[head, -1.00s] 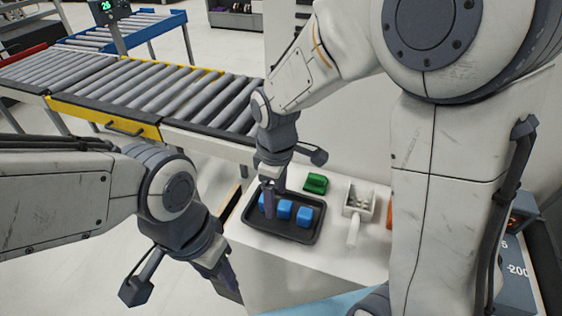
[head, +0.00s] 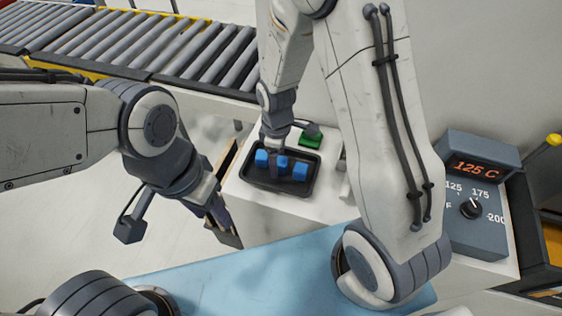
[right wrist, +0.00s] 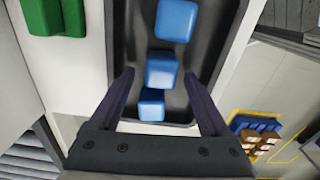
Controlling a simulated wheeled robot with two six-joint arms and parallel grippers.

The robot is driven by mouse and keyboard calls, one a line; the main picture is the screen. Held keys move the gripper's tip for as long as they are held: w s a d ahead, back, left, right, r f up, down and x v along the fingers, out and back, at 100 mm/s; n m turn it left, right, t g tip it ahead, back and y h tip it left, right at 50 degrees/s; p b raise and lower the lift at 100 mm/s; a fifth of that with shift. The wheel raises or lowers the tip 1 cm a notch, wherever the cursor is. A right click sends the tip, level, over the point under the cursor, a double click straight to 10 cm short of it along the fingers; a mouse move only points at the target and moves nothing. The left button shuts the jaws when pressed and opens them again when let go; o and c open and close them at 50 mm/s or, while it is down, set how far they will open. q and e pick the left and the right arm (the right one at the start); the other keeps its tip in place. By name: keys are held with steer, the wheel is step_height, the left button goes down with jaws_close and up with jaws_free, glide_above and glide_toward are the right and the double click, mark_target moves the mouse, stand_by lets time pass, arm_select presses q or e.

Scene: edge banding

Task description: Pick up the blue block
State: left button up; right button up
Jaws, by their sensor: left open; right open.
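Three blue blocks sit in a row in a black tray (head: 285,189) on the white surface: a left block (head: 261,158), a middle block (head: 281,164) and a right block (head: 300,171). My right gripper (head: 275,164) points down over the tray and partly hides the blocks. In the right wrist view its open fingers (right wrist: 158,76) stand on either side of the middle block (right wrist: 161,72). A nearer block (right wrist: 151,106) lies between the fingers too, and another block (right wrist: 176,20) lies beyond the fingertips. My left gripper (head: 221,213) is open and empty, left of the tray.
A green block (head: 311,138) stands just behind the tray. A roller conveyor (head: 180,60) runs behind. A heater control box (head: 473,190) reading 125 C is at the right. A light blue surface (head: 240,265) lies in front.

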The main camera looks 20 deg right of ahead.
steer(key=shift+f, duration=0.2)
jaws_close()
steer(key=shift+r, duration=0.1)
